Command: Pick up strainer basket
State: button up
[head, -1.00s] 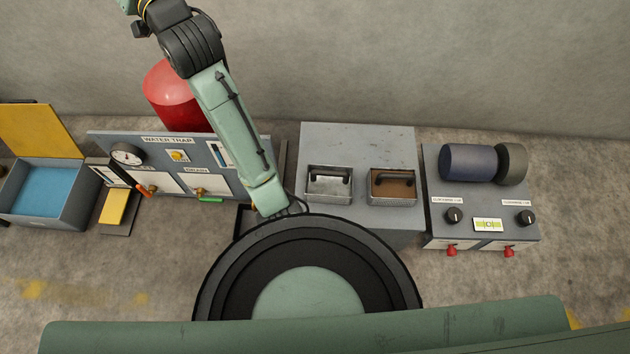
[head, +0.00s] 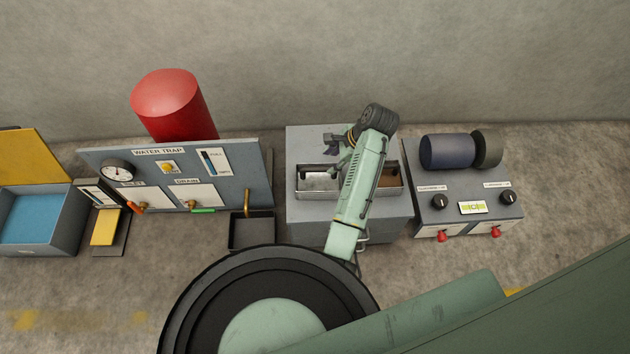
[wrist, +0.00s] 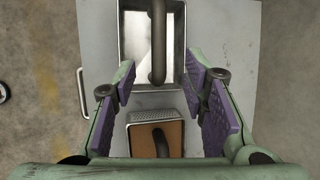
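Two rectangular metal baskets with dark arched handles sit side by side in the top of a grey cabinet. The left one (head: 320,184) has a bright metal inside; the right one (head: 391,181) is brown inside and partly hidden by my arm in the head view. In the wrist view the bright one (wrist: 136,48) is at the top and the brown one (wrist: 172,132), with a perforated strip, is below. My gripper (wrist: 162,77) is open and empty above them, its purple pads spread. The bright basket's handle (wrist: 157,45) shows beyond and between the fingertips.
The grey cabinet (head: 300,212) stands between the water trap panel (head: 225,180) with its red tank (head: 172,102) and a control box (head: 465,205) with knobs and a dark cylinder. A blue-lined bin (head: 35,222) is at the far left. A wall is behind.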

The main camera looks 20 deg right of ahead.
aim_at(322, 168)
jog(key=x, duration=0.3)
jog(key=shift+a+p+x, duration=0.2)
jog(key=shift+p+x, duration=0.3)
jog(key=shift+x, duration=2.1)
jog(key=shift+c, duration=0.6)
grip_shut()
jog(key=shift+r, duration=0.1)
